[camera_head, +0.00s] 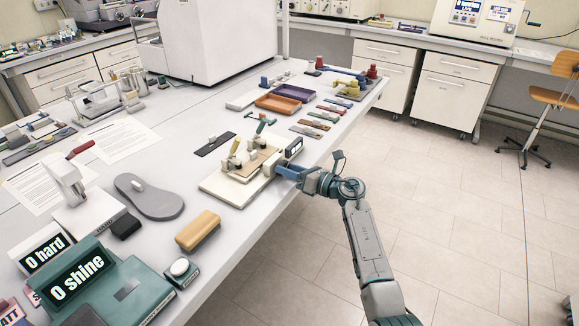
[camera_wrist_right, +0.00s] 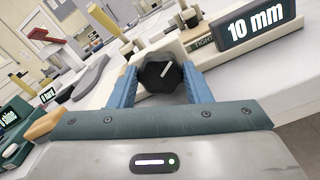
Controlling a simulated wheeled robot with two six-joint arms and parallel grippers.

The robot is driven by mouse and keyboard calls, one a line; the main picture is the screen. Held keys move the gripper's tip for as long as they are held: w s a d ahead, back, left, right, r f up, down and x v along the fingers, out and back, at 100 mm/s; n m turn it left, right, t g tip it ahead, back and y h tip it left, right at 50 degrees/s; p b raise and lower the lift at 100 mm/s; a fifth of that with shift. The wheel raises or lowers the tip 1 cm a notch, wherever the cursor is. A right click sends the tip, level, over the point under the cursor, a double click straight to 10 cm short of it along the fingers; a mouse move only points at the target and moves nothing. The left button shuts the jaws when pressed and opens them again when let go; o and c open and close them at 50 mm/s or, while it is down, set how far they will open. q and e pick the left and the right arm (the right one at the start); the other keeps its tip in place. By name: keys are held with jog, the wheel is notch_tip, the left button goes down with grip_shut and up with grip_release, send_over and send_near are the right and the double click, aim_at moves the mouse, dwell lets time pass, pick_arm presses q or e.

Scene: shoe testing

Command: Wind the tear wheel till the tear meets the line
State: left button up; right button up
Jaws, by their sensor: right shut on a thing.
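The tear tester (camera_head: 222,190) is a cream base with clamps, near the table's right edge. Its tear wheel (camera_wrist_right: 157,73) is a black lobed knob with a white mark, seen in the right wrist view. My right gripper (camera_head: 282,171) reaches in from the right at the tester's side. Its blue fingers (camera_wrist_right: 160,88) are shut on the wheel, one on each side. The tester's display (camera_wrist_right: 255,24) reads "10 mm". The tan piece (camera_head: 255,163) lies between the clamps; I cannot make out the tear or the line. My left gripper is not in view.
A grey shoe sole (camera_head: 148,198), a brush (camera_head: 198,231) and a teal box (camera_head: 112,282) reading "0 shine" stand to the left. Orange (camera_head: 277,103) and purple (camera_head: 294,92) trays lie beyond.

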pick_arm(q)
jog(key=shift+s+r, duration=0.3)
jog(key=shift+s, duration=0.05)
pick_arm(e)
jog(key=shift+m, duration=0.6)
jog(key=o, duration=1)
jog(key=shift+d, duration=0.1)
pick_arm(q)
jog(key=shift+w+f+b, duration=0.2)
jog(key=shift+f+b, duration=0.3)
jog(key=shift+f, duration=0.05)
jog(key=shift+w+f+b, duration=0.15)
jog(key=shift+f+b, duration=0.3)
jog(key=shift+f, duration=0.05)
pick_arm(e)
jog(key=v, duration=1)
jog(key=shift+s+d, duration=0.25)
